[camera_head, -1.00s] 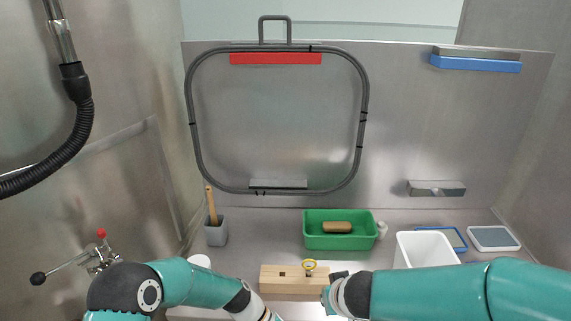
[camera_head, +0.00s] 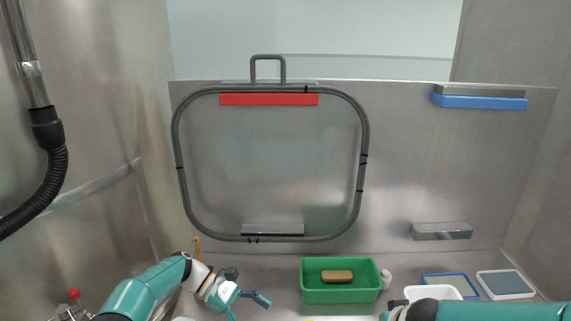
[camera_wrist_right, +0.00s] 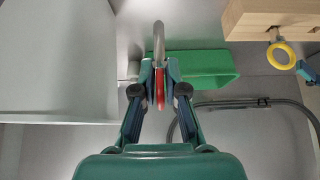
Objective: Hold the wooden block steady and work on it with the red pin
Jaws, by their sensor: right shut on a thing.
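The wooden block (camera_wrist_right: 270,17) is at the upper right of the right wrist view. A pin with a yellow ring (camera_wrist_right: 281,56) sticks out of it. In the head view the block is below the picture's edge. My right gripper (camera_wrist_right: 160,80) is shut on the red pin (camera_wrist_right: 160,92), seen edge-on, with a grey metal shank beyond the fingertips. It is apart from the block. My left gripper (camera_head: 246,304) has its fingers spread and looks empty, left of the green bin. In the head view my right gripper is not visible.
The green bin (camera_head: 340,293) holds a brown brush-like piece (camera_head: 337,276). A white container (camera_head: 432,293), a blue-framed tray (camera_head: 449,286) and a grey-topped scale (camera_head: 505,284) stand to its right.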

